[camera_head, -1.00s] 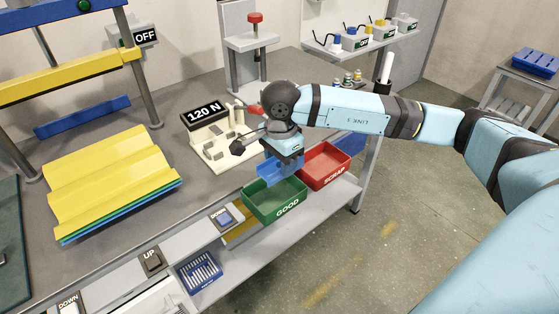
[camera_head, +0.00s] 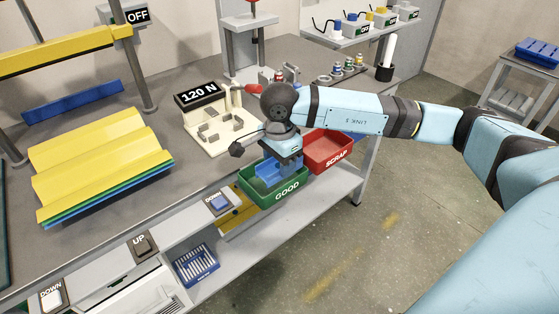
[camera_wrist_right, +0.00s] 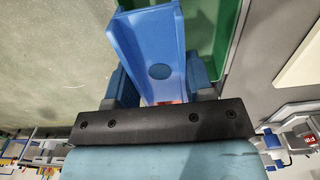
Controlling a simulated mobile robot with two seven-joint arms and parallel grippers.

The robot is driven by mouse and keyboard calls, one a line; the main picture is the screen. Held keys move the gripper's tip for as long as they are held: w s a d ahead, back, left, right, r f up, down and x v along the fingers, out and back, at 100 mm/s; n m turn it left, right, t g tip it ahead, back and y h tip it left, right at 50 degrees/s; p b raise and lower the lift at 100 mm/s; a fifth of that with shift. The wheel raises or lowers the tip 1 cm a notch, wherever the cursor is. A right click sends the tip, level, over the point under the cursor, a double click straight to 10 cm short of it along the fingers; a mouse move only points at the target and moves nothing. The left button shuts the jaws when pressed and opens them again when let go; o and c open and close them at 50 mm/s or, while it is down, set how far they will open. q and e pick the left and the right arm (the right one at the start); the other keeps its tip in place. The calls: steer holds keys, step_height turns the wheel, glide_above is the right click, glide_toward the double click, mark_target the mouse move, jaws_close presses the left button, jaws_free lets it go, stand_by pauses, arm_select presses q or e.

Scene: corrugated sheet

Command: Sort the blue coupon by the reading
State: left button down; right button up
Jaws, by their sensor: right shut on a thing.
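The blue coupon (camera_head: 274,178) is a bent channel-shaped piece, low inside the green GOOD bin (camera_head: 287,194). My right gripper (camera_head: 284,163) is above the bin and shut on the coupon. In the right wrist view the coupon (camera_wrist_right: 150,40) lies between the two blue fingers of the gripper (camera_wrist_right: 160,75), with the green bin (camera_wrist_right: 205,22) beyond it. Whether the coupon touches the bin floor is hard to tell. The display (camera_head: 198,94) on the white tester (camera_head: 220,128) reads 120 N. My left gripper is not in view.
The red SCRAP bin (camera_head: 330,150) stands right beside the green bin. A yellow corrugated stack (camera_head: 100,160) lies on the bench at left. A blue rack (camera_head: 195,264) sits on the shelf below.

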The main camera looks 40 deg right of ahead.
stand_by(0.4)
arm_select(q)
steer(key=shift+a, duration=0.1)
arm_select(e)
steer(key=o, duration=1)
arm_select(q)
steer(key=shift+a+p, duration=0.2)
steer(key=shift+p, duration=0.85)
arm_select(e)
step_height(320, 180, up, 14)
steer(key=shift+f, duration=0.1)
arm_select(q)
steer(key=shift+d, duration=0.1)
